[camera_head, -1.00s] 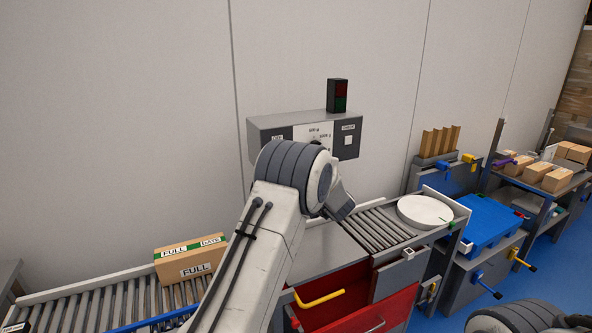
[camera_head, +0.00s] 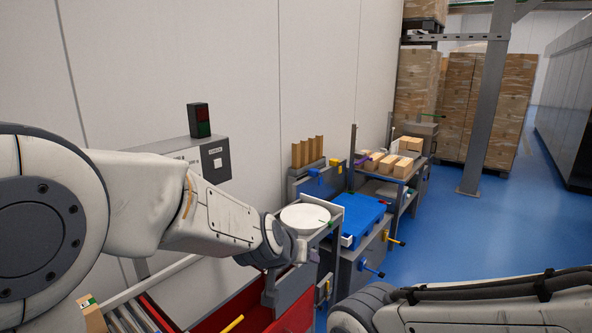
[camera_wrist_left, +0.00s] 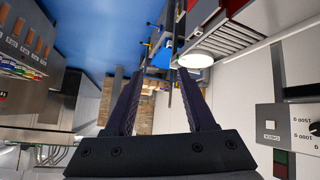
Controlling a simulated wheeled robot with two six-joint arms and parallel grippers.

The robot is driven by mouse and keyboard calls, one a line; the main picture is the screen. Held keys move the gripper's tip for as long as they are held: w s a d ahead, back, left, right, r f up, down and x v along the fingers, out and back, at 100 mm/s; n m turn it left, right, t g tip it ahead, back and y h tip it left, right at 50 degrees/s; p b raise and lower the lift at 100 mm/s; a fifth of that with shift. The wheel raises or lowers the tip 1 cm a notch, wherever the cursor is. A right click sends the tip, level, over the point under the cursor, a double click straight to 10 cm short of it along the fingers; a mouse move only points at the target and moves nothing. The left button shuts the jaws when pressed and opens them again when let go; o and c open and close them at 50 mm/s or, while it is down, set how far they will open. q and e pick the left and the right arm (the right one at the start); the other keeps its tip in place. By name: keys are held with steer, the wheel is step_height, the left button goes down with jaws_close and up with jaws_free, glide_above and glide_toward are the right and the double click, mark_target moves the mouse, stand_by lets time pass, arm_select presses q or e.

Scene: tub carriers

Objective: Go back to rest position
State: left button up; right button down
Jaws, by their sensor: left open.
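My left arm (camera_head: 160,210) comes in from the left in the head view and reaches across to the middle, its wrist in front of the conveyor end with the white round disc (camera_head: 305,217). In the left wrist view my left gripper (camera_wrist_left: 160,85) has its two dark fingers apart, with nothing between them. The white disc also shows beyond the fingers in that view (camera_wrist_left: 195,61). My right arm (camera_head: 470,300) lies along the bottom right of the head view; its gripper is not visible.
A grey control box (camera_head: 214,158) with a signal lamp (camera_head: 199,120) is by the wall. A blue platform (camera_head: 358,215), red bin (camera_head: 215,318) and shelf with cartons (camera_head: 402,167) stand nearby. A grey post (camera_head: 484,110) rises from the open blue floor (camera_head: 450,220) at right.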

arm_select(q)
steer(key=s+d+f+m+g, duration=0.1)
steer(key=s+f+g, duration=0.1)
steer(key=s, duration=0.5)
steer(key=s+d+f+m+g, duration=0.1)
steer(key=s+g, duration=0.1)
steer(key=s, duration=0.5)
steer(key=s+a+f+m+g+y, duration=0.1)
steer(key=s+a, duration=0.3)
steer(key=s, duration=0.4)
steer(key=s+a+f+m+g+y, duration=0.1)
steer(key=s+a+f+g, duration=0.1)
steer(key=s, duration=0.6)
steer(key=shift+s+a+f+m+g+y+b, duration=0.3)
steer(key=shift+a+m+g+y, duration=0.1)
steer(key=shift+a+g, duration=0.45)
